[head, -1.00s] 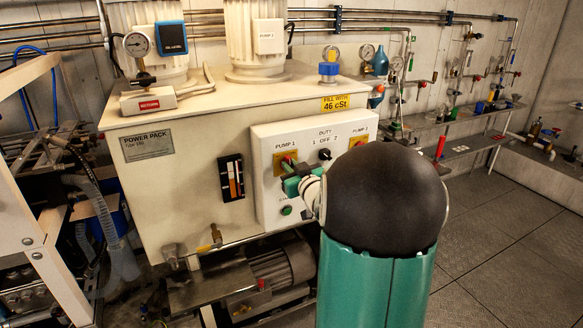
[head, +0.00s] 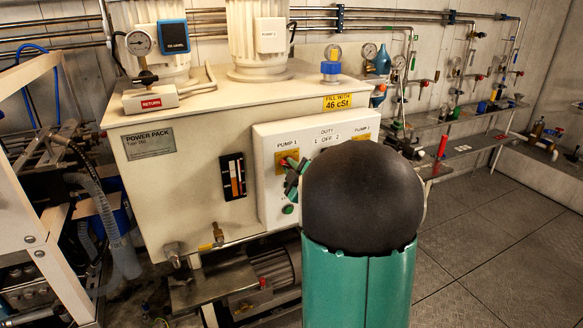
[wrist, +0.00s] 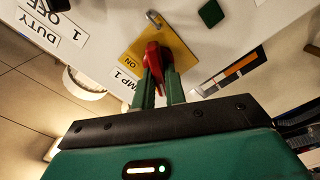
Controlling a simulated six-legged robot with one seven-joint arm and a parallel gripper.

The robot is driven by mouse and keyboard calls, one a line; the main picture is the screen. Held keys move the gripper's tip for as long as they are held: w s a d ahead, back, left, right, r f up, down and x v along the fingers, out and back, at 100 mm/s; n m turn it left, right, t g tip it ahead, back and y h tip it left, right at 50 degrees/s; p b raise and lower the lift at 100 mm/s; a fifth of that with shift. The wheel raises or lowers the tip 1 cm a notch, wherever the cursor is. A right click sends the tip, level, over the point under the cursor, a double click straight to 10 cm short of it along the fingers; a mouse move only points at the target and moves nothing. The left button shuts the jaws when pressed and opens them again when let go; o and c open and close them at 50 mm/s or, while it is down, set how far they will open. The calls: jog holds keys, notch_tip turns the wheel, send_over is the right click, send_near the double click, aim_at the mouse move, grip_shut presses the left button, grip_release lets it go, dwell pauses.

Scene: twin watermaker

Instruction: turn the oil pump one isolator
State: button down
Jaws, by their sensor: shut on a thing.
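The pump one isolator is a red handle (wrist: 153,60) on a yellow plate (wrist: 176,50), under the "PUMP 1" label on a pale control box. The plate also shows in the head view (head: 281,160), partly covered by my gripper. My gripper (wrist: 160,85) is shut on the red handle, one green finger on each side. In the wrist view the panel appears rotated and the handle points down the picture between the fingers. The word "ON" is readable on the plate. In the head view, my gripper (head: 292,175) is small and partly hidden behind my black arm joint.
The control box (head: 268,205) sticks out from the power pack tank (head: 170,190). A duty label (wrist: 52,28) is beside the isolator. A green button (head: 288,209) sits below it. A pump 2 plate (head: 360,143) is at the right. Floor at right is clear.

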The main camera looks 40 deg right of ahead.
jog(key=n, duration=0.6)
jog(key=shift+a+f, duration=0.1)
jog(key=shift+f, duration=0.1)
dwell(0.5)
jog(key=c, duration=1.4)
grip_release()
jog(key=shift+c, duration=0.2)
jog(key=shift+s, duration=0.1)
jog(key=v, duration=1.3)
jog(key=shift+s+a, duration=0.15)
jog(key=shift+s, duration=0.1)
